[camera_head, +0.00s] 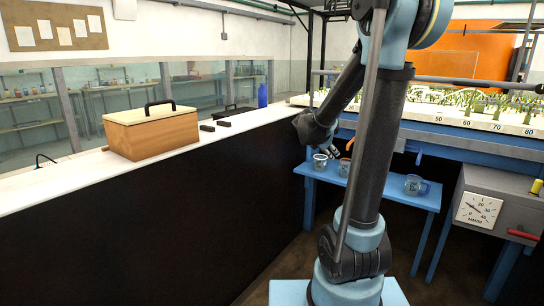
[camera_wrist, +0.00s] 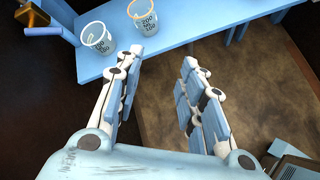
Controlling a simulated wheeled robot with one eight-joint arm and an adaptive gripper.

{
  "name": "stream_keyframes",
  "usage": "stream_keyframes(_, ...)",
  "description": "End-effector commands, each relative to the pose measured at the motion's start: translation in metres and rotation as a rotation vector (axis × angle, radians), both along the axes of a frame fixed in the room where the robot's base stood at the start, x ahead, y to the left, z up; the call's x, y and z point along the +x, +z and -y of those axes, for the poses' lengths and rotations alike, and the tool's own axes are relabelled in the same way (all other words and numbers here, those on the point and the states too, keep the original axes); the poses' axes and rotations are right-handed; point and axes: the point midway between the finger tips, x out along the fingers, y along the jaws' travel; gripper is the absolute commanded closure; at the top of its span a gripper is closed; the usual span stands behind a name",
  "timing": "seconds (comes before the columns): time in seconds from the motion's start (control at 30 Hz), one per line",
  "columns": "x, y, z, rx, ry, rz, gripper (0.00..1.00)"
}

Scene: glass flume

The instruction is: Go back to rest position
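My gripper (camera_wrist: 161,68) is open in the wrist view, with a clear gap between its two fingers and nothing in it. In the head view my gripper (camera_head: 331,150) hangs by the left end of a low blue bench (camera_head: 393,190), partly hidden by my own arm. My arm is bent, reaching down toward the bench.
A grey box with a dial (camera_head: 479,209) is at right. The long glass flume (camera_head: 480,106) runs behind. A wooden box (camera_head: 151,131) and blue bottle (camera_head: 262,96) stand on the left counter (camera_head: 80,168).

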Motion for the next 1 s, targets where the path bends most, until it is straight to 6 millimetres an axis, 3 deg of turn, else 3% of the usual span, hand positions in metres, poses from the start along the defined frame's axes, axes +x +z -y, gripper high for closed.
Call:
stream_keyframes(0.1,-0.037,-0.003,0.005,0.137,-0.122,0.033,0.64)
stream_keyframes(0.47,-0.141,-0.023,0.007,0.527,-0.527,0.123,0.64)
stream_keyframes(1.0,-0.288,-0.076,-0.024,0.997,-1.214,0.202,0.64)
